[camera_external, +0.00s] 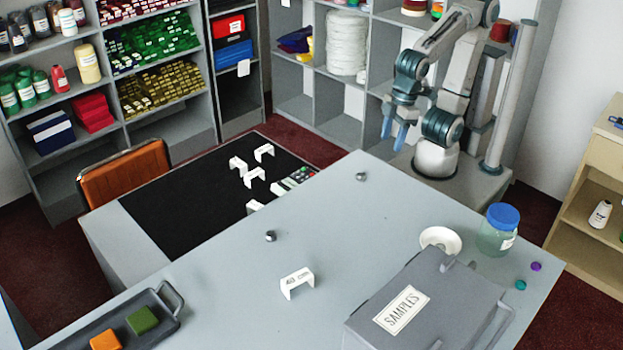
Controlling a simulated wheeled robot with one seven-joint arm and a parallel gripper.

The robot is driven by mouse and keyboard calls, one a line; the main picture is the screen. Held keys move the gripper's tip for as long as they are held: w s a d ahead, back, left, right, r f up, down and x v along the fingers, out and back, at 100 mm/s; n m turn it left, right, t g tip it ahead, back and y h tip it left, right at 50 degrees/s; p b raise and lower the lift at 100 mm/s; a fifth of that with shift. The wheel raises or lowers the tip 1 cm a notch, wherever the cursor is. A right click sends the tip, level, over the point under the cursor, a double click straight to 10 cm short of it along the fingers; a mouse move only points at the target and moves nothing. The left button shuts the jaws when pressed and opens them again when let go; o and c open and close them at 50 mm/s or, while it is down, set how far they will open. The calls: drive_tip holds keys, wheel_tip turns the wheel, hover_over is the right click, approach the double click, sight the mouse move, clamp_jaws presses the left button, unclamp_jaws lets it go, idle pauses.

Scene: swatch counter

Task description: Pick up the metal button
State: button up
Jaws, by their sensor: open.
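Two small grey metallic pieces lie apart on the grey counter (215,290). One metal piece (361,177) is near the counter's far edge, and the other metal piece (270,236) is nearer the middle, beside the black mat. Both look like metal buttons, but they are too small to tell apart in detail. My gripper (394,131) is open and empty, with its blue fingers pointing down. It hangs near my arm's base, behind the far metal piece and a little to its right, touching nothing.
A white bracket (297,281) stands on the counter. At right are a grey SAMPLES case (445,300), white dish (441,239), blue-lidded jar (498,232), purple piece (536,267) and teal piece (520,285). A tray (165,340) is front left. The black mat (185,210) holds white brackets.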

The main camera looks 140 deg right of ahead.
sight(361, 174)
drive_tip(key=w+d+r+m+g, duration=0.1)
drive_tip(key=w+d+r+m, duration=0.15)
drive_tip(key=w+m, duration=0.35)
drive_tip(key=shift+m+h, duration=0.5)
drive_tip(key=f, duration=0.4)
drive_tip(key=d+f, duration=0.1)
drive_tip(key=f, duration=0.4)
drive_tip(key=d+f, duration=0.1)
drive_tip(key=f, duration=0.3)
drive_tip(key=shift+d+f, duration=0.15)
drive_tip(key=shift+f, duration=0.15)
drive_tip(key=c, duration=1.1)
